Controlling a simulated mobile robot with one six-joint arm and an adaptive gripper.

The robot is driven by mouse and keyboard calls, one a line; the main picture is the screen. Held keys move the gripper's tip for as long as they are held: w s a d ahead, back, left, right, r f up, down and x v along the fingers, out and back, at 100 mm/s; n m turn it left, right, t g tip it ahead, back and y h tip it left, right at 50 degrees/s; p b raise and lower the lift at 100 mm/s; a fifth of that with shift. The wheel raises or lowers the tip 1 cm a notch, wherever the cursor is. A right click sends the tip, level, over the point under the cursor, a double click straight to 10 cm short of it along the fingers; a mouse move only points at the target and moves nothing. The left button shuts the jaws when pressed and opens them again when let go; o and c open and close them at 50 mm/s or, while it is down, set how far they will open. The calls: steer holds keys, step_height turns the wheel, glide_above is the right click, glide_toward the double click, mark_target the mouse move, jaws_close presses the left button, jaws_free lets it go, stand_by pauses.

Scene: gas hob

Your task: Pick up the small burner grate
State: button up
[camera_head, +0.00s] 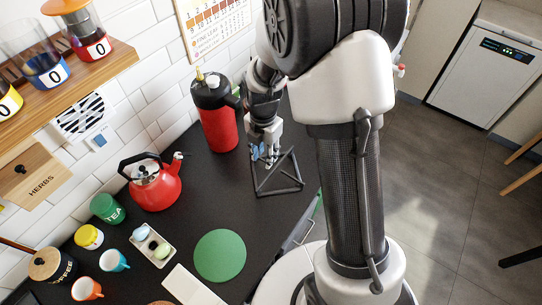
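A dark angular wire frame, which looks like the small burner grate (277,191), rests on the black counter right of the red flask. My gripper (264,160) points down at its far left side, with the fingertips close to or over its bars. Whether the fingers touch a bar or are apart from it cannot be told at this size. The finger opening is too small and partly covered by my own wrist to judge. Part of the frame's far side is hidden behind the gripper.
A red flask (218,125) stands close left of my gripper. A red kettle (155,188), a green round mat (220,256), a small tray (153,246), a green tea tin (107,208) and cups are further left. The counter around the grate's left side is bare.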

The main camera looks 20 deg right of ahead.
steer(key=b, duration=0.3)
glide_above(265, 180)
steer(key=f, duration=1)
steer(key=shift+s+f, duration=0.15)
steer(key=shift+s, duration=0.15)
steer(key=shift+w+f+b, duration=0.2)
steer(key=shift+f+b, duration=0.95)
steer(key=shift+f, duration=1.8)
jaws_close()
steer(key=shift+r, duration=0.1)
